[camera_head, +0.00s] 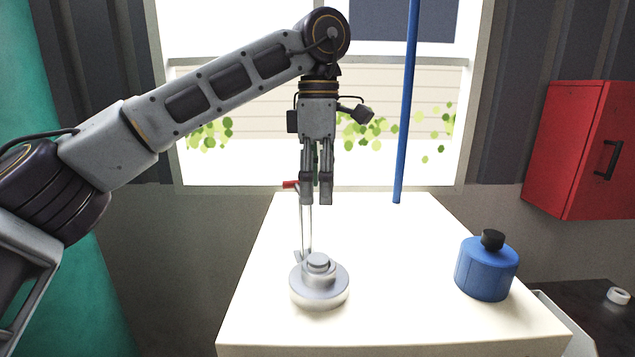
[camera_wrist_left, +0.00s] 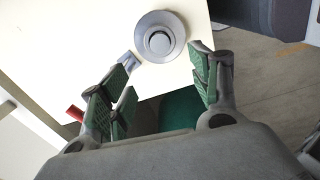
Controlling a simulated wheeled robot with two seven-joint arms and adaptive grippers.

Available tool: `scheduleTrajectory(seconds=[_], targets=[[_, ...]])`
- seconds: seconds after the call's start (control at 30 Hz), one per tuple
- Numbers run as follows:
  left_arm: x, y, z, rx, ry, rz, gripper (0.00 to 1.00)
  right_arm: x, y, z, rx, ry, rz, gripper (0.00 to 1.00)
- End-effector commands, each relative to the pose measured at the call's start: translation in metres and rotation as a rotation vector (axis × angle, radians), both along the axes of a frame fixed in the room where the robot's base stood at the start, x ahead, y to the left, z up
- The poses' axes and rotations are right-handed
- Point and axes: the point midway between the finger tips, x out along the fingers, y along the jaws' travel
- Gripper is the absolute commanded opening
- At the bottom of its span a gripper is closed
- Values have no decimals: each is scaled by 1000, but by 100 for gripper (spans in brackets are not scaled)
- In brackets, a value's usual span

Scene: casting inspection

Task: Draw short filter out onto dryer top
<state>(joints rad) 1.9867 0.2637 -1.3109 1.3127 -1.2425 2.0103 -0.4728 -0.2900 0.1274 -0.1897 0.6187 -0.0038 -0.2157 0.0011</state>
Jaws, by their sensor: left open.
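The white dryer top (camera_head: 400,310) fills the middle of the head view. A round, stepped grey metal piece (camera_head: 319,295) sits upright near its front left; it also shows in the left wrist view (camera_wrist_left: 160,37). Behind it a thin, pale upright part (camera_head: 306,230) with a red end (camera_head: 290,185) stands partly behind my gripper. I cannot tell which piece is the short filter. My left gripper (camera_head: 316,202) points down, open and empty, above and behind the round piece. Its green-padded fingers are spread in the left wrist view (camera_wrist_left: 165,75). My right gripper is out of view.
A blue canister (camera_head: 485,272) with a black cap stands on the right of the top. A blue pole (camera_head: 404,120) rises at the back edge. A red cabinet (camera_head: 575,150) hangs at right. The top between the round piece and canister is clear.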

Motion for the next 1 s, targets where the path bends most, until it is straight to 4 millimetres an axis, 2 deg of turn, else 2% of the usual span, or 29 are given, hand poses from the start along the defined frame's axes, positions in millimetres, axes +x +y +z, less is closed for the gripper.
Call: scheduleTrajectory(seconds=[0.27,0.57,0.77,1.0], targets=[[0,0,0,0,-1,-34,62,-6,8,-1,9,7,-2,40],[0,0,-2,0,0,-32,62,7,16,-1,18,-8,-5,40],[0,0,-10,0,1,-32,62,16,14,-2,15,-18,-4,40],[0,0,-30,0,1,-32,62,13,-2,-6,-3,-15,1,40]])
